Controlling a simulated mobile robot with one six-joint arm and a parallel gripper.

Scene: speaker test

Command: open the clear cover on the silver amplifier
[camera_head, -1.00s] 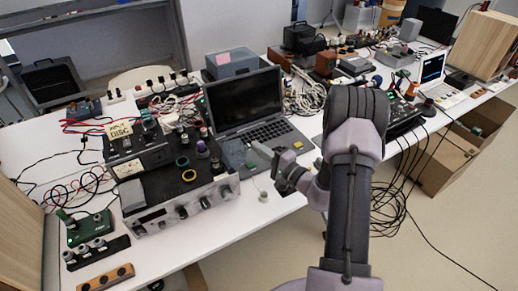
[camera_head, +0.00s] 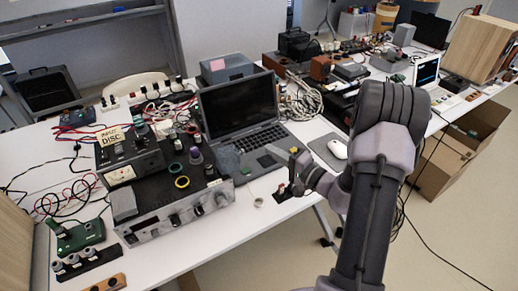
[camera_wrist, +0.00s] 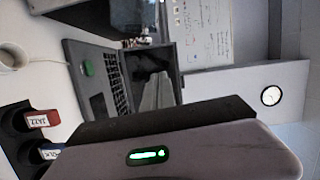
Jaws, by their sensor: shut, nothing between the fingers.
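The silver amplifier (camera_head: 158,226) stands at the front left of the white table in the head view, knobs on its front panel. Its black top bears several small items, including a yellow ring and a dark ring. A faint, see-through bluish patch (camera_head: 228,160) at its right rear, beside the laptop, may be the clear cover; I cannot tell whether it is open or closed. My gripper (camera_head: 277,155) is shut and empty, to the right of the amplifier and apart from it, near the laptop's front corner. The wrist view does not show the amplifier clearly.
An open laptop (camera_head: 262,140) stands behind the amplifier; it also shows in the wrist view (camera_wrist: 100,75). A white mouse (camera_head: 337,149) lies on a dark pad. A "DISC" sign and a meter box crowd the amplifier's left. A red "JAZZ" piece (camera_wrist: 42,119) is near my gripper.

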